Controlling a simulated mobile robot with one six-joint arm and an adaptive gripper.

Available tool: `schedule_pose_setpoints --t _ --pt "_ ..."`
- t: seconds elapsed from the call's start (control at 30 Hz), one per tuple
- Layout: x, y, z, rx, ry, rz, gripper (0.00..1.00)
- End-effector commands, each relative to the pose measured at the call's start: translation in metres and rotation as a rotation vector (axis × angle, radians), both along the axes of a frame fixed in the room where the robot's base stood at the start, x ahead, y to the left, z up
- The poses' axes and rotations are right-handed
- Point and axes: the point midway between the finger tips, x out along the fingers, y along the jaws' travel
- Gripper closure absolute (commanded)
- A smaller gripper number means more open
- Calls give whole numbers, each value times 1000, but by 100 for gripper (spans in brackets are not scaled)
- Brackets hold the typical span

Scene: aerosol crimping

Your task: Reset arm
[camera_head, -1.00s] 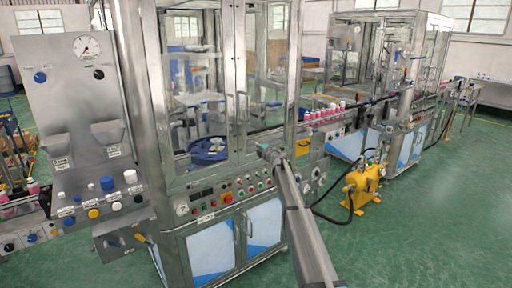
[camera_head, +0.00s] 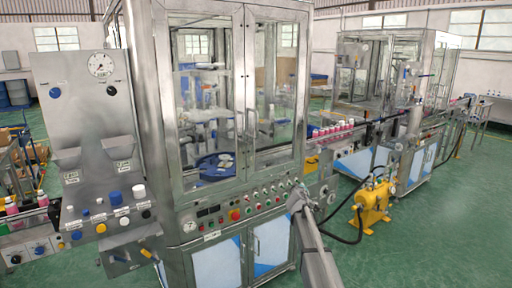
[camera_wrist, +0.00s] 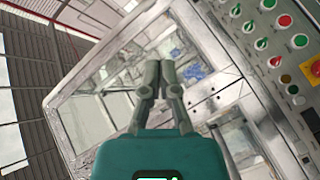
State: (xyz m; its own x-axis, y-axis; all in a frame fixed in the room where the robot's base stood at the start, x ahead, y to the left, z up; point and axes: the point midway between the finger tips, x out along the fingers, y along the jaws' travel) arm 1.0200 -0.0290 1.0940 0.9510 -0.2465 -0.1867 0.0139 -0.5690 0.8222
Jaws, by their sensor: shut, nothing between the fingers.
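My gripper shows in the wrist view (camera_wrist: 160,72), with its two grey fingers together and nothing between them. It points at the glass front of the crimping machine, with the button panel (camera_wrist: 285,45) at the right of that view. In the head view my arm reaches up from the bottom edge, and its end (camera_head: 299,196) is in front of the lower right of the machine cabinet (camera_head: 160,130), near the panel's right end. The fingers are too small to make out there.
A grey gauge panel (camera_head: 84,98) with knobs and caps stands at the left. A conveyor with pink bottles (camera_head: 335,130) runs right towards a second glass cabinet. A yellow pump (camera_head: 374,204) with black hoses stands on the green floor. The floor at the lower right is clear.

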Motion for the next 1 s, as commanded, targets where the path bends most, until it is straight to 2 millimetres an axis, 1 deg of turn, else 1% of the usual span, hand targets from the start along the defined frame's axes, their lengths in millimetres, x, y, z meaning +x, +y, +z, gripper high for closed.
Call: schedule_pose_setpoints --t 0.03,0.17,0.2,0.27,0.3,0.37,0.4,0.43,0.47,0.5,0.57,0.6,0.67,0.7,0.77,0.8,0.9,1.0 --pt "-29 -8 -9 46 36 -49 100" --pt "-84 -25 -35 172 148 -177 100" --pt "-101 -29 -43 210 184 -213 100" --pt "-129 -33 -56 268 244 -266 100" --pt "-147 -35 -65 304 285 -299 100" --pt "-176 -36 -77 360 350 -346 100" --pt "-196 -36 -86 397 395 -376 100" --pt "-211 -35 -92 423 429 -397 100" --pt "-226 -34 -98 450 465 -418 100" --pt "-246 -32 -105 484 511 -442 100" --pt "-277 -28 -115 534 585 -478 100" --pt "-297 -24 -122 567 634 -499 100" --pt "-327 -18 -130 614 711 -528 100" --pt "-348 -13 -135 643 761 -545 100" --pt "-377 -6 -141 684 838 -567 100" --pt "-395 -1 -144 709 887 -578 100" --pt "-434 11 -149 761 995 -599 100" --pt "-462 20 -151 795 1076 -609 100"
